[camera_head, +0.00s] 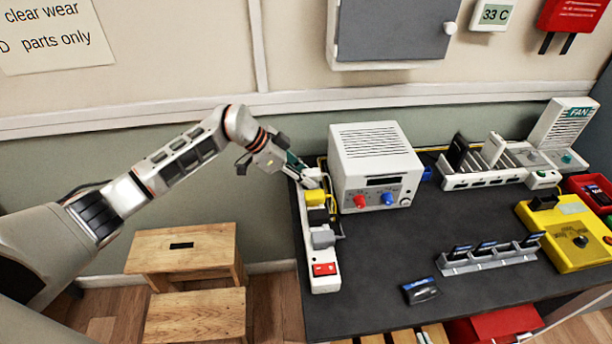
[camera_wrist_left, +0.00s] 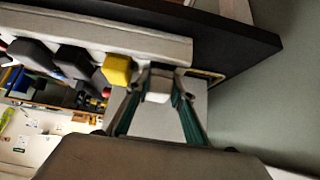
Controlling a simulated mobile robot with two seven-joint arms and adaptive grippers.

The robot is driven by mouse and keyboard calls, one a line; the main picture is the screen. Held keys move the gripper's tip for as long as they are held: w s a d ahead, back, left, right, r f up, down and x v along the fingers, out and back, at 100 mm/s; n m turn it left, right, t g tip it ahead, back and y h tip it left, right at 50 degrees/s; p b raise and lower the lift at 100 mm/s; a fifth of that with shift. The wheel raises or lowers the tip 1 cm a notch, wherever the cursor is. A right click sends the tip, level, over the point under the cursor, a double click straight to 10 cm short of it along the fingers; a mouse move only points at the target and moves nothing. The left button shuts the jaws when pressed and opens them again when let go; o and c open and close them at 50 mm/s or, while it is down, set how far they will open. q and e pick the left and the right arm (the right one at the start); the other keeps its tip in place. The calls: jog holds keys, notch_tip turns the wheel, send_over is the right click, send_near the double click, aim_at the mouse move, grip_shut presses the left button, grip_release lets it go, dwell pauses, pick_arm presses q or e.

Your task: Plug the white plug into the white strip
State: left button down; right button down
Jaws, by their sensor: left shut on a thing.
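The white strip (camera_head: 324,284) lies along the left edge of the dark table, with a red switch at its near end. It also shows across the top of the left wrist view (camera_wrist_left: 150,42). My left gripper (camera_head: 304,171) is at the strip's far end, its green fingers shut on the white plug (camera_wrist_left: 159,88). The plug is at the strip beside the yellow plug (camera_head: 315,197); I cannot tell whether it is seated or just above the socket. In the head view the fingers partly hide it. My right gripper is not in view.
Black and grey plugs (camera_head: 323,238) sit in the strip nearer the switch. A white power supply box (camera_head: 375,160) stands close to the right. A phone (camera_head: 420,290) lies on the table, near a grey rack (camera_head: 488,260). Wooden steps (camera_head: 186,250) stand left of the table.

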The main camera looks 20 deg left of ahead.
pick_arm(q)
jog(key=shift+s+f, duration=0.1)
jog(key=shift+f, duration=0.3)
